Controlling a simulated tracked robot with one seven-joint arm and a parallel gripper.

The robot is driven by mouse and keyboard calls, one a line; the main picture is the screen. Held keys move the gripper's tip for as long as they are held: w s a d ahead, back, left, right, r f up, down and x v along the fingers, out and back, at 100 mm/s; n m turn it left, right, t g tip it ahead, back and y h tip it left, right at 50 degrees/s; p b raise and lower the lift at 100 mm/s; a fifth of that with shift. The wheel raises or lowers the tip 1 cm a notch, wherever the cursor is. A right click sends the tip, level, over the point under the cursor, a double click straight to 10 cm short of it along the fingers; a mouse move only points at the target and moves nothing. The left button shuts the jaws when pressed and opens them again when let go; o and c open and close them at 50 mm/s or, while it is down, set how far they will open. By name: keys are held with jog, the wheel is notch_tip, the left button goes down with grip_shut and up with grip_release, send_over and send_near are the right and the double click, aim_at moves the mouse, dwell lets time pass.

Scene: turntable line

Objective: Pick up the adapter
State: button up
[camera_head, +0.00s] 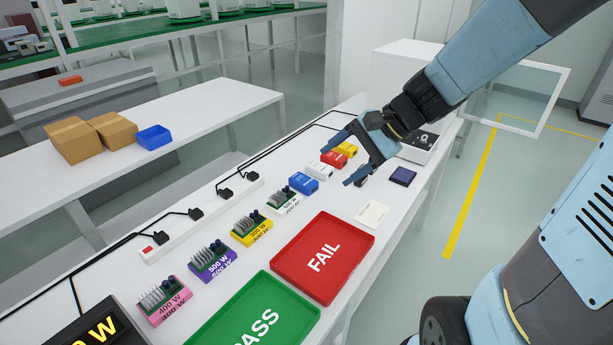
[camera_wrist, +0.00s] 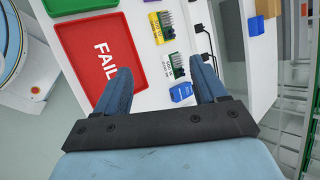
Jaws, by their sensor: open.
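No item is labelled as an adapter, and I cannot tell which one is meant. A row of small blocks runs along the white table: blue (camera_head: 304,183), white (camera_head: 319,172), red (camera_head: 334,160) and yellow (camera_head: 347,150). Nearer are units with finned heat sinks: white (camera_head: 284,203), yellow (camera_head: 252,231), purple (camera_head: 213,264) and pink (camera_head: 165,302). My gripper (camera_head: 338,162) is open and empty, above the table by the red and white blocks. In the wrist view the blue block (camera_wrist: 181,92) and white finned unit (camera_wrist: 176,68) show between and beyond the fingers.
A red FAIL tray (camera_head: 276,281) and a green PASS tray (camera_head: 216,331) lie along the front. A white card (camera_head: 372,214) and dark square (camera_head: 402,176) lie near my gripper. A power strip (camera_head: 168,242) with black plugs and cables runs behind the row.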

jog(key=w+a+f+m+y, duration=0.3)
jog(key=w+f+m, duration=0.1)
jog(key=w, duration=0.1)
jog(key=m+t+h, duration=0.1)
jog(key=m+t, duration=0.7)
jog(key=m, duration=0.7)
send_near(307, 181)
jog(key=shift+s+d+r, duration=0.1)
jog(key=shift+d+r, duration=0.2)
jog(key=shift+r, duration=0.55)
jog(key=shift+a+f, duration=0.15)
jog(key=shift+f, duration=0.05)
jog(key=x, duration=0.8)
jog(key=shift+f, duration=0.2)
jog(key=shift+f+x, duration=0.15)
jog(key=shift+x, duration=1.15)
jog(key=shift+f+x, duration=0.2)
jog(key=shift+x, duration=1.15)
jog(key=shift+s, duration=0.15)
jog(key=shift+c, duration=0.3)
jog(key=c, duration=0.8)
